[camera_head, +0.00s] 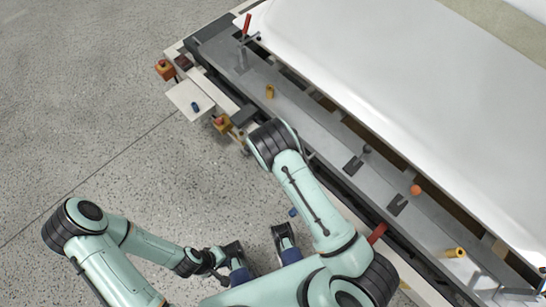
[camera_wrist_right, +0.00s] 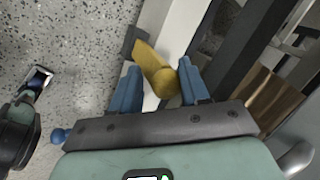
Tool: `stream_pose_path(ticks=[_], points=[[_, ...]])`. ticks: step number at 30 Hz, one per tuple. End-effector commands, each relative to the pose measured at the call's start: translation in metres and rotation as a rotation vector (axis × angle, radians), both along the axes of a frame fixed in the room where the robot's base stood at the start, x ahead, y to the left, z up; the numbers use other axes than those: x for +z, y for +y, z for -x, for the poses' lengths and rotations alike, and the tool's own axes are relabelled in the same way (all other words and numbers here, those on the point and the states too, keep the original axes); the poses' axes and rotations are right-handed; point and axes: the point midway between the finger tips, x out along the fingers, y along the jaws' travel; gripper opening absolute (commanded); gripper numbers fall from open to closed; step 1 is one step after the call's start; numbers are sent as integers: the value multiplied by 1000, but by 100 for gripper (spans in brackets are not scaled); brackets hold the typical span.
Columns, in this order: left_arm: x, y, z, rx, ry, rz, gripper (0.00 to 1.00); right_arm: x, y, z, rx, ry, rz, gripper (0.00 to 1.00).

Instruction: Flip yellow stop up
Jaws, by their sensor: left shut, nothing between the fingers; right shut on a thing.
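In the head view my right arm hides this gripper. My left gripper (camera_head: 219,267) is low over the floor at the bottom, small and dark, shut and empty, away from the fixture.
The grey fixture rail (camera_head: 320,125) carries two yellow posts, one near its upper end (camera_head: 270,91) and one at lower right (camera_head: 453,252). The floor at left is clear.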

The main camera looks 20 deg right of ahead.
Motion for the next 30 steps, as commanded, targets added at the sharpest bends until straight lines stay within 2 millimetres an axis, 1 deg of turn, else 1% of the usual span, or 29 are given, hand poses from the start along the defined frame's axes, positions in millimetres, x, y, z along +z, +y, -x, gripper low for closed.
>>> stream_pose_path(ticks=[1,11,12,24,26,29,30], points=[[0,0,0,0,0,0,0,4,-13,-7,-4,-20,30,0],[0,0,0,0,0,0,0,3,-13,-7,-4,-18,30,0],[0,0,0,0,0,0,0,3,-13,-7,-4,-18,30,55],[0,0,0,0,0,0,0,5,-12,-6,-7,-19,29,55],[1,0,0,0,1,0,0,10,-11,-5,-8,-20,28,55],[4,0,1,-1,4,1,0,23,-6,-1,-6,-19,25,55],[5,0,1,-2,6,1,0,30,-3,2,-6,-20,23,55]])
